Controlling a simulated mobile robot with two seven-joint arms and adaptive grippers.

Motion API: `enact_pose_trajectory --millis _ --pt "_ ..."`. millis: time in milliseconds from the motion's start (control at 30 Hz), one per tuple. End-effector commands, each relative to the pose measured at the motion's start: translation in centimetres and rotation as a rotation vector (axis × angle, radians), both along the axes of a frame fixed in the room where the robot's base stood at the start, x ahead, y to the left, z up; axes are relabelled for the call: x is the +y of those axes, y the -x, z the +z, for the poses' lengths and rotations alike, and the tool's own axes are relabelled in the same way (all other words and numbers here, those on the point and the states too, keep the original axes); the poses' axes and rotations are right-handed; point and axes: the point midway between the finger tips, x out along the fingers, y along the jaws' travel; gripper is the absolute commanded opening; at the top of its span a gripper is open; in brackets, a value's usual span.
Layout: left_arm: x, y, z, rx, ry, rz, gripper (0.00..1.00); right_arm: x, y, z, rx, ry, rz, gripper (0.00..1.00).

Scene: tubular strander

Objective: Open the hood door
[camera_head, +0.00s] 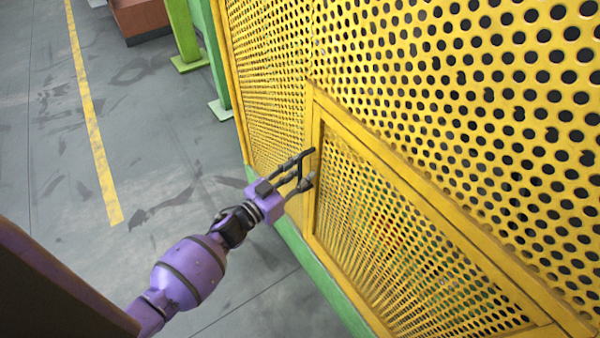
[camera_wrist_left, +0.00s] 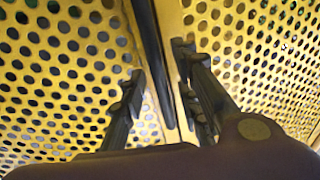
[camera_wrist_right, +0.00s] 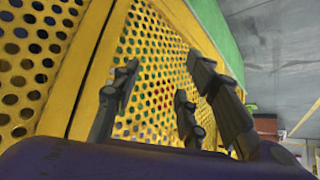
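The hood is a large yellow perforated metal guard (camera_head: 450,70). A framed door panel with its own mesh (camera_head: 375,225) is set into it and looks closed. My left gripper (camera_head: 309,168) is at the panel's upper left frame. In the left wrist view its fingers (camera_wrist_left: 158,90) are apart, and a dark upright bar (camera_wrist_left: 152,45), which looks like a handle, stands between them in the picture. I cannot tell whether they touch it. My right gripper (camera_wrist_right: 165,100) is open and empty before yellow mesh (camera_wrist_right: 155,60); it is outside the head view.
A green base rail (camera_head: 300,250) runs along the hood's foot. Green posts (camera_head: 185,35) and a reddish-brown block (camera_head: 140,18) stand at the top left. The grey floor with a yellow line (camera_head: 95,120) is clear on the left.

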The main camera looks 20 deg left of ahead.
Motion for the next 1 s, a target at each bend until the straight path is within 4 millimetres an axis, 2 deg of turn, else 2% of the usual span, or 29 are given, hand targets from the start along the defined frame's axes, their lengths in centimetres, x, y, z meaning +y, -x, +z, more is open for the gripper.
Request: enact_pose_trajectory --millis 167,400,1000 --pt "0.0 0.03 -0.06 0.001 0.0 0.0 0.3 0.27 -0.83 0.42 -0.018 -0.004 0.004 0.4" --pt "0.02 0.06 -0.06 0.001 0.0 0.0 0.0 0.47 -0.98 0.49 -0.022 -0.008 0.0 0.4" --pt "-0.25 -0.25 -0.14 0.002 -0.001 0.0 0.0 0.53 -0.87 0.39 -0.018 -0.011 -0.005 0.4"
